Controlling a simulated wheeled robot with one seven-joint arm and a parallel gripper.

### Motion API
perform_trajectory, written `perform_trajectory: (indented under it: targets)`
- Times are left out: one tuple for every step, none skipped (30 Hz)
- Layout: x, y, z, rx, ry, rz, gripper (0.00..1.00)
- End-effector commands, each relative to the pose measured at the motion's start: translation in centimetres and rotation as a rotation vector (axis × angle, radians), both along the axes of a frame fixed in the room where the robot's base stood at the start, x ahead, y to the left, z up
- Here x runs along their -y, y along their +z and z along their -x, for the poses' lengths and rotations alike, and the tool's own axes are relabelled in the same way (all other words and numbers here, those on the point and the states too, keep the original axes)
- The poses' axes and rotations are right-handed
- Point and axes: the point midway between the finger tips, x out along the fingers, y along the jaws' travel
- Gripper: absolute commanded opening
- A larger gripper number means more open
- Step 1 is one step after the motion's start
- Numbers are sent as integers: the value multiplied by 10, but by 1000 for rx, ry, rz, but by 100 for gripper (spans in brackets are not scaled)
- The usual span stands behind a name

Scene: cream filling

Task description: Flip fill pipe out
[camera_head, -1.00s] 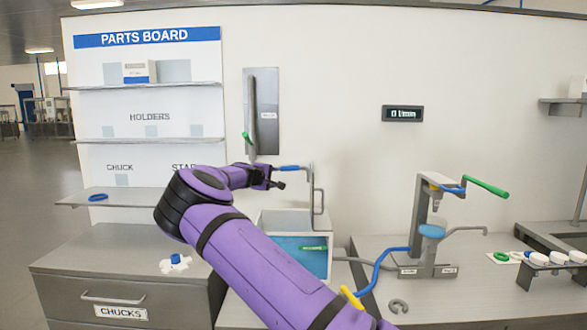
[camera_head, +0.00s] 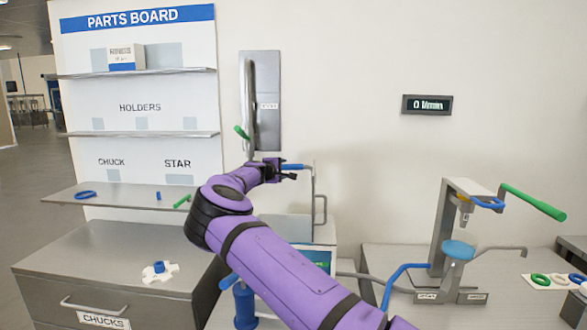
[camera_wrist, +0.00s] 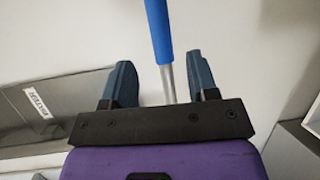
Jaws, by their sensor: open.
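A thin grey bent pipe (camera_head: 315,192) with a blue handle (camera_head: 292,166) stands against the wall above a grey box; which pipe is the fill pipe is not marked. My gripper (camera_head: 287,173) is at that blue handle. In the wrist view my gripper (camera_wrist: 161,80) is open, with one dark finger on each side of a grey rod (camera_wrist: 167,80) whose blue handle (camera_wrist: 158,30) extends past the fingertips. Whether the fingers touch it I cannot tell. A second, vertical grey pipe (camera_head: 247,95) with a green tip hangs on a wall plate (camera_head: 267,70) just left of and above my gripper.
My arm hides much of the grey box (camera_head: 325,230) and the counter. A blue cylinder (camera_head: 244,305) stands below my arm. A dispenser stand (camera_head: 447,230) with blue and green handles is at right. A parts shelf (camera_head: 125,192) is at left. A flow display (camera_head: 427,105) hangs on the wall.

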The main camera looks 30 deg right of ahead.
Motion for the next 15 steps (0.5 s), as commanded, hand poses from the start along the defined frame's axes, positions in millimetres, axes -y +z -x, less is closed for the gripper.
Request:
perform_trajectory:
  targets:
    - [9, -2, -4, -1, -2, 0, 54]
    - [13, -3, -7, -1, -2, 0, 54]
    - [19, -4, -11, -1, -1, -1, 54]
    - [23, -5, -13, -1, -1, -1, 54]
    - [27, -6, -16, 0, -1, 0, 54]
    - [33, -7, -19, 0, -1, 0, 54]
    - [37, -7, -22, 0, -1, 0, 54]
    - [40, -8, -24, 0, -2, 0, 54]
    - [45, -9, -28, 0, -2, 0, 54]
    - [49, -10, -30, 0, -2, 0, 54]
    - [52, -10, -32, -1, -1, -1, 54]
    - [56, -11, -35, -1, 0, -1, 54]
    - [58, -12, -37, -1, 0, -1, 54]
    - [60, -13, -38, -1, 0, 1, 54]
    - [63, -13, -40, -1, 0, 1, 54]
